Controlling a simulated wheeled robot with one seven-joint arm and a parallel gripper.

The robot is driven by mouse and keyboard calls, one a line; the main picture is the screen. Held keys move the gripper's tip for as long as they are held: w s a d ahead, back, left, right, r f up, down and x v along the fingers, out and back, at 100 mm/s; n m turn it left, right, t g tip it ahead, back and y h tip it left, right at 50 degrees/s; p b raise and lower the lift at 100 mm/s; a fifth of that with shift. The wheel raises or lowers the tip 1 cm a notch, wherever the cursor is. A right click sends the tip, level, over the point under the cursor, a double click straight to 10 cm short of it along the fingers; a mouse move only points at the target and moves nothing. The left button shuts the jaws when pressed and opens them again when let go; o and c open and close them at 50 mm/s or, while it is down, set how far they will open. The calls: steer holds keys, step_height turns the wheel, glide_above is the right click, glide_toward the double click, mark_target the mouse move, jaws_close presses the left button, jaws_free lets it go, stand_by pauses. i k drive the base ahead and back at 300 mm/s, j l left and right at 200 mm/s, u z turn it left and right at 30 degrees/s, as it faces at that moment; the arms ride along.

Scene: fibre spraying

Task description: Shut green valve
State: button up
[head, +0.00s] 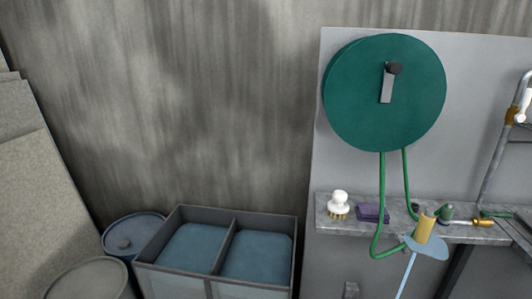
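A large round green disc (365,110) is mounted on the grey wall panel, with a grey lever (387,86) at its middle that has a dark knob at its top. The lever points nearly straight down, tilted slightly. Green hoses (382,190) hang from the disc to the shelf. A small green part (447,212) sits on the shelf by a brass fitting (479,223). I cannot tell for sure which green part is the valve. My gripper is not in view.
A grey shelf (330,222) holds a white-knobbed brush (338,204) and a purple block (373,213). A yellow cylinder (425,227) on a pale blue piece (427,247) stands at its front. A two-part bin (218,286) and blue drum (126,236) are lower left.

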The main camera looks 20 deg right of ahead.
mark_target(484, 214)
steer(key=z, duration=1.4)
steer(key=i+j+z, duration=0.1)
steer(key=z, duration=0.25)
steer(key=j+z, duration=0.4)
steer(key=i+l, duration=0.1)
